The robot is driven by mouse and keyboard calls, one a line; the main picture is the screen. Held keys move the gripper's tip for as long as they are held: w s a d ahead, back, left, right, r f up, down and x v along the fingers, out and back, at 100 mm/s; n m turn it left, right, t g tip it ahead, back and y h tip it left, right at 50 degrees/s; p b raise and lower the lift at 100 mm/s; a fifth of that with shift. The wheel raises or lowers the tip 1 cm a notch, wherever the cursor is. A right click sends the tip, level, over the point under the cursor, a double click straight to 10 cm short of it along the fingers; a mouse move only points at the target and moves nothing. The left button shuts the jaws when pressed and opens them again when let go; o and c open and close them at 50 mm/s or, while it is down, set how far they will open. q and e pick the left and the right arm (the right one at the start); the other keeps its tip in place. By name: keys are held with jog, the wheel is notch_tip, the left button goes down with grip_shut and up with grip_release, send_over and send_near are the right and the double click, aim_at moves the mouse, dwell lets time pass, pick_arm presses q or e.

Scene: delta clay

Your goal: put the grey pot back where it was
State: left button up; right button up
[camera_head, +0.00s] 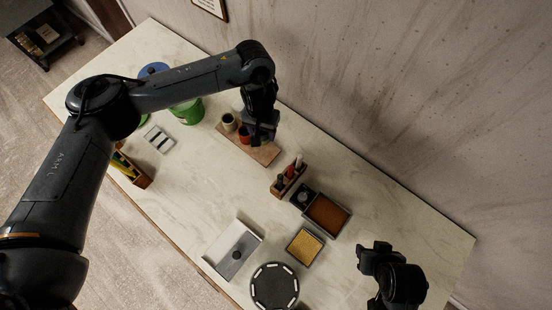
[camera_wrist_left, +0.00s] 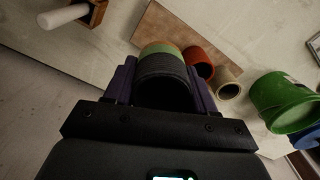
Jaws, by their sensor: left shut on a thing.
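My left gripper (camera_head: 262,132) is over the right part of a wooden board (camera_head: 262,153). In the left wrist view its fingers (camera_wrist_left: 160,85) are shut on the dark grey pot (camera_wrist_left: 163,68), whose far end shows green and tan bands. I cannot tell whether these bands belong to the pot, or whether it touches the board. In the head view the gripper hides this pot. An orange-red pot (camera_head: 244,135) and a pale pot (camera_head: 229,121) stand on the board to its left. My right gripper (camera_head: 368,258) is at the lower right, apart from these things; its jaw opening is unclear.
A green bucket (camera_head: 187,112) stands left of the board. A wooden tool holder (camera_head: 288,181) stands to its right, with a brown tray (camera_head: 326,215) beyond. A pale tray (camera_head: 233,250), a yellow tray (camera_head: 305,246) and a dark wheel (camera_head: 274,287) are nearer. The middle table is clear.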

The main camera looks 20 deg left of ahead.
pick_arm(q)
jog(key=shift+w+f, duration=0.1)
jog(key=shift+f, duration=0.55)
jog(key=b, duration=0.3)
send_over(264, 150)
notch_tip(264, 150, down, 5)
jog(key=shift+d, duration=0.15)
jog(key=shift+f+b, duration=0.9)
jog(key=shift+f, duration=1.4)
pick_arm(e)
jog(key=shift+s+x, duration=0.25)
jog(key=shift+x, duration=1.05)
jog(key=shift+s+x, duration=0.2)
jog(key=shift+x, duration=1.1)
pick_arm(q)
jog(key=shift+r, duration=0.1)
pick_arm(e)
jog(key=shift+a, duration=0.1)
pick_arm(q)
jog(key=o, duration=0.8)
